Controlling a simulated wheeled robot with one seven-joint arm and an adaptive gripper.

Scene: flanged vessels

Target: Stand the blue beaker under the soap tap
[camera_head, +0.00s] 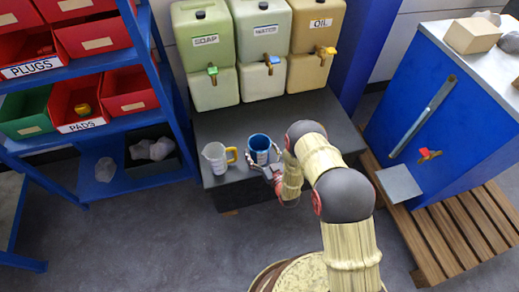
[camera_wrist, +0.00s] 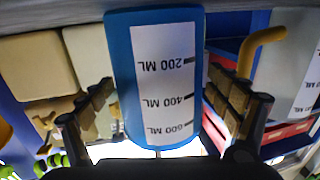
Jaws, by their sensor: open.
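The blue beaker (camera_head: 262,148) stands upright on the dark table, below and in front of the water tank. My gripper (camera_head: 263,166) is at the beaker with its fingers open. In the wrist view the blue beaker (camera_wrist: 158,80) fills the middle, upside down in the picture, with a white scale strip, and my gripper's (camera_wrist: 160,110) fingers lie on both sides of it. I cannot tell whether they touch it. The soap tap (camera_head: 212,72) is on the green tank marked SOAP (camera_head: 206,55), at the back left of the table.
A white beaker with a yellow handle (camera_head: 216,158) stands just left of the blue one. The water tank (camera_head: 262,50) and oil tank (camera_head: 313,50) stand right of the soap tank. The table (camera_head: 222,127) is bare below the soap tap. A blue shelf (camera_head: 100,65) stands left.

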